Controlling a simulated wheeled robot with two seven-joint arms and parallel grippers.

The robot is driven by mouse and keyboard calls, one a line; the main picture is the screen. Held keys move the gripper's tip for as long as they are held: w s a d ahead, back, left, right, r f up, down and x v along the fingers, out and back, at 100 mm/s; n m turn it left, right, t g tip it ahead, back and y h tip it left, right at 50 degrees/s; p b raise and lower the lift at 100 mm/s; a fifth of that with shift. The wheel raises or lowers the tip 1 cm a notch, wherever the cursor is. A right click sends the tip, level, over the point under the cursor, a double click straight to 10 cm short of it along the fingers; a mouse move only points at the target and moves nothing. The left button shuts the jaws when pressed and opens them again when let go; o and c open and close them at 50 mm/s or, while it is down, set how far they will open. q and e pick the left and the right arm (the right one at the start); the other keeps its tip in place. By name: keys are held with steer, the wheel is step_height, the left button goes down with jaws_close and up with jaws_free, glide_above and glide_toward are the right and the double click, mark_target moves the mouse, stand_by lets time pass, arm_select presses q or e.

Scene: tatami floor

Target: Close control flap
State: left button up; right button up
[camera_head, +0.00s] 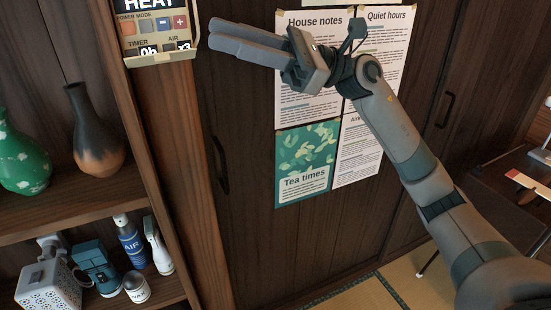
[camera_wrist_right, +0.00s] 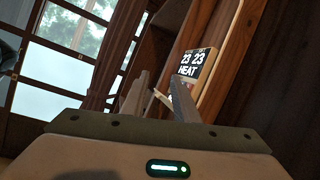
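The wall control panel (camera_head: 157,14) is at the top left in the head view, cut off by the upper edge. It reads HEAT above a row of small buttons and TIMER and AIR readouts. Its cream flap (camera_head: 165,60) sticks out at the bottom edge, so it looks open. The panel's display (camera_wrist_right: 190,64) reads 23 23 HEAT in the right wrist view. My right gripper (camera_head: 210,35) is just right of the panel, fingers pointing left at it, apart from it. In the wrist view its fingers (camera_wrist_right: 160,80) have a gap between them. My left gripper is out of view.
A wooden shelf (camera_head: 70,222) at left holds a green vase (camera_head: 20,160), a brown vase (camera_head: 97,132), and several cans and bottles below. Paper notices (camera_head: 307,170) hang on the dark door behind my right arm. A low table (camera_head: 500,180) stands at right.

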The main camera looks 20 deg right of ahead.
steer(key=w+d+f+n+t+h, duration=0.2)
steer(key=f+n+t+h, duration=0.3)
steer(key=f+n, duration=0.5)
steer(key=w+d+f+n+t+h, duration=0.2)
steer(key=d+f+n+t+h, duration=0.3)
steer(key=f+n+h, duration=0.3)
steer(key=w+d+f+n+t+h, duration=0.2)
steer(key=f+n+t+h, duration=0.5)
steer(key=f+n, duration=0.4)
steer(key=shift+w+d+f+n+h, duration=0.3)
steer(key=shift+w+d+f+n, duration=0.05)
steer(key=shift+d+n, duration=0.35)
